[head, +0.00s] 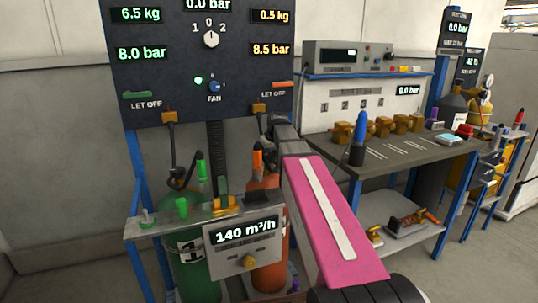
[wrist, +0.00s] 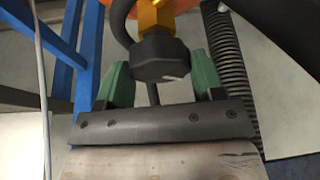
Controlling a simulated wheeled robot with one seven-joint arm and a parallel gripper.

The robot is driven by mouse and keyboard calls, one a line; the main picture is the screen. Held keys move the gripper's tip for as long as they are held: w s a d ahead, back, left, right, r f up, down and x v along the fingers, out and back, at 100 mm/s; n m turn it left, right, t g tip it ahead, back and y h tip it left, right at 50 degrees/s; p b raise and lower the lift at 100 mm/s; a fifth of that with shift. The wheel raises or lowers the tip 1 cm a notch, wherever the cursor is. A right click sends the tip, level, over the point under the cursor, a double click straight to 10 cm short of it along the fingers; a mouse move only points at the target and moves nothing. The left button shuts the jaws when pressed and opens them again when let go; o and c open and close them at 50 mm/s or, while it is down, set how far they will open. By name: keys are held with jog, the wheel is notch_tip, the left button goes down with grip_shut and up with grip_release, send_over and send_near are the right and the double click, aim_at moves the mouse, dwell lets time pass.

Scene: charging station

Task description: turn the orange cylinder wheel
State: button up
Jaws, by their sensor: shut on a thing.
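In the wrist view, a dark faceted hand wheel (wrist: 160,58) sits on a brass valve (wrist: 155,15) above the orange cylinder (wrist: 188,5). My gripper (wrist: 158,75) has its green fingers on either side of this wheel and is shut on it. In the head view, the orange cylinder (head: 267,273) stands behind the small cart, right of the green cylinder (head: 195,272). My pink arm link covers part of it, and the wheel and my fingertips are hidden there.
A dark gauge panel (head: 165,82) hangs above on blue posts. A workbench (head: 390,150) with brass fittings is at right. A ribbed hose (wrist: 228,75) runs close beside my right finger.

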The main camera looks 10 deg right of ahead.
jog(key=m+h, duration=0.1)
jog(key=m, duration=0.3)
jog(key=shift+m+h, duration=0.4)
dwell(0.4)
jog(key=o, duration=0.9)
jog(key=shift+r, duration=0.1)
jog(key=v, duration=1)
jog(key=shift+s+a+r, duration=0.1)
jog(key=shift+s+r, duration=0.15)
jog(key=shift+s, duration=0.05)
